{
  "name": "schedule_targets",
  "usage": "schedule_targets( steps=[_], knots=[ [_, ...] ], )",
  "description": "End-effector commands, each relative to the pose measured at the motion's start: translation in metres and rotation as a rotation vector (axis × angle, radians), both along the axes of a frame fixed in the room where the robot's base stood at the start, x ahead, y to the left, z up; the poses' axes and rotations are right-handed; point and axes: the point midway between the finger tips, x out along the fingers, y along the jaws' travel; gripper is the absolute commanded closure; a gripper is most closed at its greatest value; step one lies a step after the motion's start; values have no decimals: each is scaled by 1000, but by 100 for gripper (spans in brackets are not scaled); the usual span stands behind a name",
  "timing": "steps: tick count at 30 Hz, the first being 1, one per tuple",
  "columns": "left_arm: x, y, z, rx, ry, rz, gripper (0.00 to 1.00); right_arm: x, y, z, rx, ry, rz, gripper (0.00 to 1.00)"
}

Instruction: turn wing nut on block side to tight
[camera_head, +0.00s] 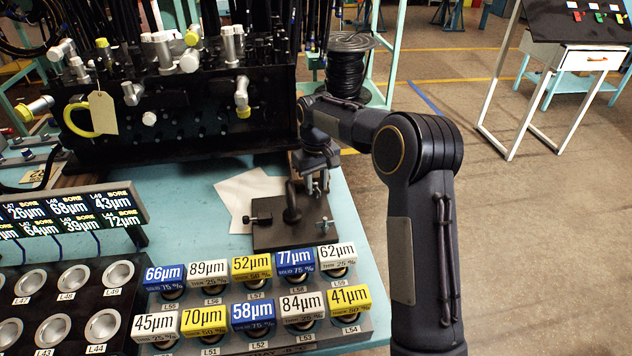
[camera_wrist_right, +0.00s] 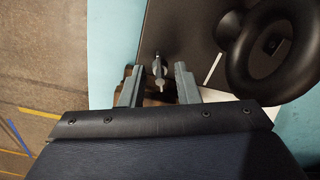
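A dark base plate (camera_head: 275,237) lies on the blue table, with a black curved fitting (camera_head: 292,208) standing on it. A small knob or nut (camera_head: 258,220) shows at its left, and a wing nut (camera_head: 325,223) at its right edge. My right gripper (camera_head: 318,186) is above the plate's right side, fingers pointing down. In the right wrist view, my right gripper (camera_wrist_right: 157,70) is open, with a small metal wing nut (camera_wrist_right: 159,72) between the fingers. A gap shows on both sides, so it is not gripped. The black ring-shaped fitting (camera_wrist_right: 265,45) is to its right. My left gripper is out of view.
Labelled cubes (camera_head: 252,313) stand in two rows in front of the plate. White sheets (camera_head: 246,195) lie behind its left side. A black hose block (camera_head: 180,120) fills the back left, and a black spool (camera_head: 347,70) stands behind my arm. The table's right edge is close.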

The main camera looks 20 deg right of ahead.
Motion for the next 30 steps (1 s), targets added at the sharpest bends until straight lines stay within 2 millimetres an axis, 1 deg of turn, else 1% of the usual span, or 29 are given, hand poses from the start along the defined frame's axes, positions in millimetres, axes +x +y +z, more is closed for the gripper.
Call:
schedule_targets(
  steps=[4,5,11,22,26,30],
  knots=[
    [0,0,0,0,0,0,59,0,0,0,0,0,0,71],
    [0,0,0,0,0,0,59,0,0,0,0,0,0,74],
    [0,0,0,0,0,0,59,0,0,0,0,0,0,100],
    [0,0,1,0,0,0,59,0,0,1,0,0,-22,100],
    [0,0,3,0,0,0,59,0,1,1,1,0,-68,100],
    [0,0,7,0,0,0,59,1,0,2,-1,-1,-152,100]
  ],
)
